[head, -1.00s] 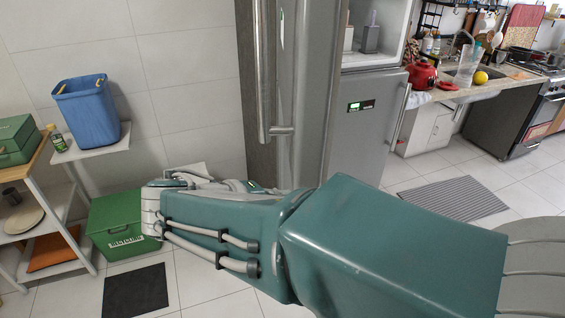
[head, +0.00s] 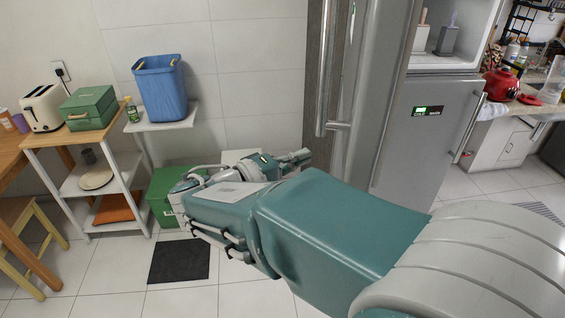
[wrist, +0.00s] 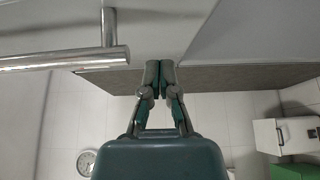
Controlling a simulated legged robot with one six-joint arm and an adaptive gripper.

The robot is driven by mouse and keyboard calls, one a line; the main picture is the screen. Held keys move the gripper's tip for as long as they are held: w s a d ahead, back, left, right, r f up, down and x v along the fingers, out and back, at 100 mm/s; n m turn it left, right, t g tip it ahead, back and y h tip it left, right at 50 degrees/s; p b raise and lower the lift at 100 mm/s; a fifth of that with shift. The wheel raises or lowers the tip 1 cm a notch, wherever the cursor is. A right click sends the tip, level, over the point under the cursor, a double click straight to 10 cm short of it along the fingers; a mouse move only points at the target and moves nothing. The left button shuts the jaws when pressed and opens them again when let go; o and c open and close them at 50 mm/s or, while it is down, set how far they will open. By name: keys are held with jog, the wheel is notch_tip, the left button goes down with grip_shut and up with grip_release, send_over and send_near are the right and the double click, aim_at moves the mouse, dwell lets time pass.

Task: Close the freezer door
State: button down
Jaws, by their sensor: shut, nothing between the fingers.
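The freezer door (head: 378,70) is a tall grey panel, swung open toward me, with a long vertical metal handle (head: 327,70). The white inside of the upper compartment (head: 478,30) shows to its right. My gripper (head: 290,157) is at the left of the door's lower part in the head view, partly hidden by my arm. In the wrist view, my gripper (wrist: 158,72) is shut and empty, its tips at the dark edge strip of the door (wrist: 90,80). The handle end (wrist: 110,45) is to their left. I cannot tell whether the tips touch the door.
The lower fridge door (head: 425,140) with a small display looks shut. At left stand a white shelf unit (head: 90,185), a blue bin (head: 160,90) on a ledge and a green box (head: 165,190). A dark mat (head: 180,260) lies on the tiles. Floor around it is clear.

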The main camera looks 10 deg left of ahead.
aim_at(346, 149)
jog(key=shift+w+d, duration=0.35)
jog(key=shift+d, duration=0.65)
jog(key=shift+w+d, duration=0.35)
jog(key=shift+d, duration=0.65)
jog(key=shift+w+d, duration=0.35)
jog(key=shift+d, duration=0.65)
jog(key=shift+a+f, duration=0.1)
jog(key=shift+a, duration=0.15)
